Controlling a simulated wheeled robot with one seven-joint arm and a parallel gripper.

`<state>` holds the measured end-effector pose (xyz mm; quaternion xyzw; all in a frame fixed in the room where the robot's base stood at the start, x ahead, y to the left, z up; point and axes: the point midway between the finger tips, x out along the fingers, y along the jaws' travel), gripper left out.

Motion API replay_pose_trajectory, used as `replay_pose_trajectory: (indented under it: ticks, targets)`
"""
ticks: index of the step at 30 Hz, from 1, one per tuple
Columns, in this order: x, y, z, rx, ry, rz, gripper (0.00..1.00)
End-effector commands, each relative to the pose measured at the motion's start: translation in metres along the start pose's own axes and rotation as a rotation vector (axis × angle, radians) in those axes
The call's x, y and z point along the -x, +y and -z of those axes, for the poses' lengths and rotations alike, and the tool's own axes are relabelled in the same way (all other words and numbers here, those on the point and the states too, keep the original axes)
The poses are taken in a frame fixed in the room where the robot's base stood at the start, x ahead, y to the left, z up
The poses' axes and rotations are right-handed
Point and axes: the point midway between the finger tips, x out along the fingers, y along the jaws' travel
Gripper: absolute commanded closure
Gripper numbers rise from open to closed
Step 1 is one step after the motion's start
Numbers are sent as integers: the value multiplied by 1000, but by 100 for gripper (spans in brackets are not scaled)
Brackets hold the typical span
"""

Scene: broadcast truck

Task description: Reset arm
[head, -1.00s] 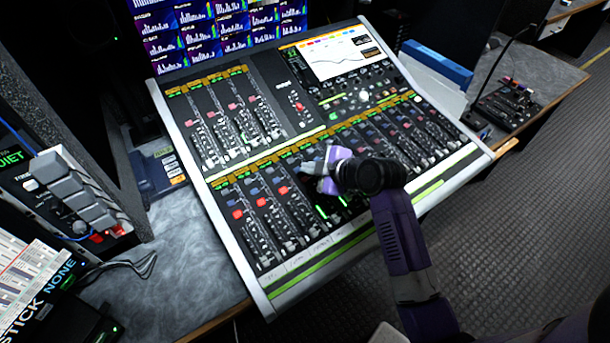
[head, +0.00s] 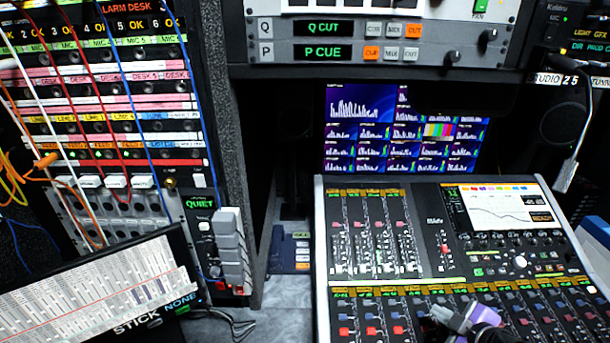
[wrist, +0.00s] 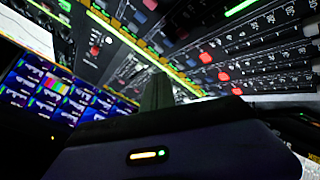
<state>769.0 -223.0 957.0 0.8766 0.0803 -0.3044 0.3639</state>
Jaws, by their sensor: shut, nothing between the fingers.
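My gripper (head: 438,313), grey and purple, shows at the bottom right of the head view, over the lower fader bank of the mixing console (head: 322,262). It is shut with nothing held. The rest of my arm is mostly cut off by the bottom edge. In the wrist view my shut dark fingers (wrist: 157,92) point at the console's rows of faders and red buttons (wrist: 206,57). Whether the fingertips touch the console cannot be told.
A patch rack (head: 110,85) with cables stands at the left, with a tilted label panel (head: 95,290) below it. Monitors (head: 405,130) sit behind the console. A gooseneck lamp (head: 567,175) is at the right. A small patch of bare desk (head: 285,325) lies left of the console.

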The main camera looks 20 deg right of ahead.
Motion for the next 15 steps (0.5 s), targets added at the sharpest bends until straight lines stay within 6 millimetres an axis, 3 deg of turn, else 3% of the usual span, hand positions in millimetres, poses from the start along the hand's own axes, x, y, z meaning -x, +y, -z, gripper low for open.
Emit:
replay_pose_trajectory:
  ticks: [5,8,11,15]
  targets:
    - [0,6,1,-69,4,-26,100]
    - [4,28,3,-161,15,-111,100]
    - [15,54,9,-263,42,-225,100]
    - [35,55,11,-396,91,-347,100]
